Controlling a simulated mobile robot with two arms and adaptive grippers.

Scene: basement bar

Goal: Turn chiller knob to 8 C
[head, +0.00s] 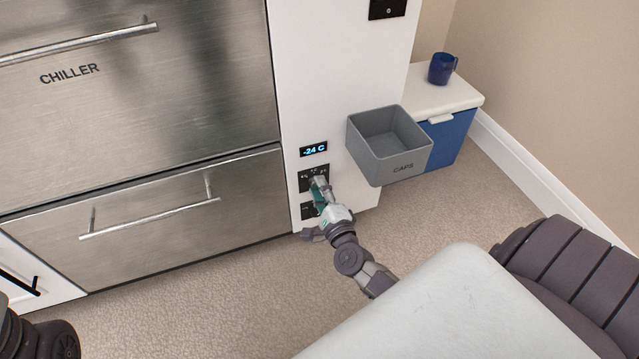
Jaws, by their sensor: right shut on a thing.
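The stainless chiller (150,90) fills the left, with "CHILLER" lettering on its upper front. On the white panel (340,60) beside it, a small display (313,149) reads -24 C. Below the display is a dark dial plate (306,173) with small white marks. My right gripper (319,187) reaches the dial plate from below and is shut on the knob there. Its fingers hide the knob, so I cannot read its pointer. My left gripper is out of view; only a dark part of my body shows at bottom left.
A second dark plate (306,211) sits just below, partly behind my gripper. A blue mug (442,68) stands on a white-topped blue cooler (450,137). A pale slab (460,310) fills the lower right.

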